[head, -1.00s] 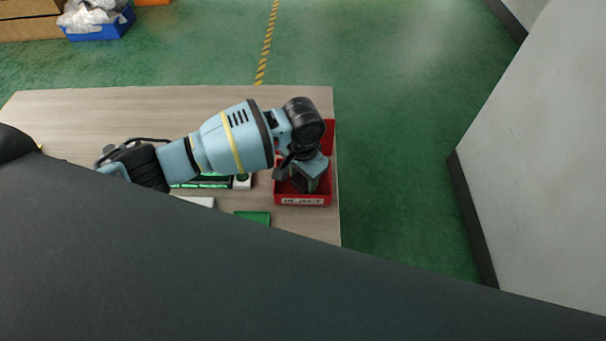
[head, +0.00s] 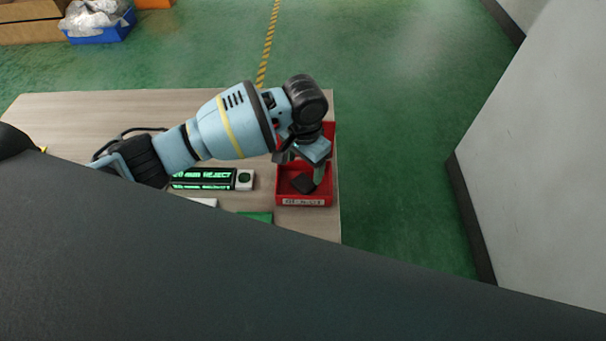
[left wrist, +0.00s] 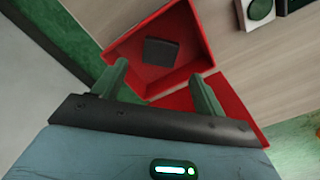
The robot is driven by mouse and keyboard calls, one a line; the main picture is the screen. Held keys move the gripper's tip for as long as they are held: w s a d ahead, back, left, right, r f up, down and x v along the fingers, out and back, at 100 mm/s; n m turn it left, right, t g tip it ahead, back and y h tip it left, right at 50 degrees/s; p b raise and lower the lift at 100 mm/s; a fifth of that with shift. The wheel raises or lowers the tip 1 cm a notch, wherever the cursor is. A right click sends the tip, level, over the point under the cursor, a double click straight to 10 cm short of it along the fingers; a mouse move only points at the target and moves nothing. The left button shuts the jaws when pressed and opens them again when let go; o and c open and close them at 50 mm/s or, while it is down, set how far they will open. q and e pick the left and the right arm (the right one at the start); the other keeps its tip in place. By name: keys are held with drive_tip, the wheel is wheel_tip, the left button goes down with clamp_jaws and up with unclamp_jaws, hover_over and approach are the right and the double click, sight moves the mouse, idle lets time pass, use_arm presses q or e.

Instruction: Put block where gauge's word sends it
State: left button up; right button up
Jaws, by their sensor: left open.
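The dark block (head: 303,183) lies in the red tray (head: 303,201), whose front label is too small to read surely. The left wrist view shows the block (left wrist: 160,51) flat on the floor of the red tray (left wrist: 196,62). My left gripper (head: 306,170) is above the tray, and its green fingers (left wrist: 160,85) are spread apart with nothing between them, clear of the block. The gauge (head: 203,178) is a black display with green text; "REJECT" is readable on its top line. My right gripper is not in view.
A white box with a dark round button (head: 244,179) sits beside the gauge. A green tray (head: 256,216) is partly hidden by a dark part in the foreground. The table (head: 90,105) has bare room at the back left. A grey wall (head: 545,160) stands at right.

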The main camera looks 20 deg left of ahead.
use_arm(q)
wheel_tip(320, 180, up, 6)
idle(1.4)
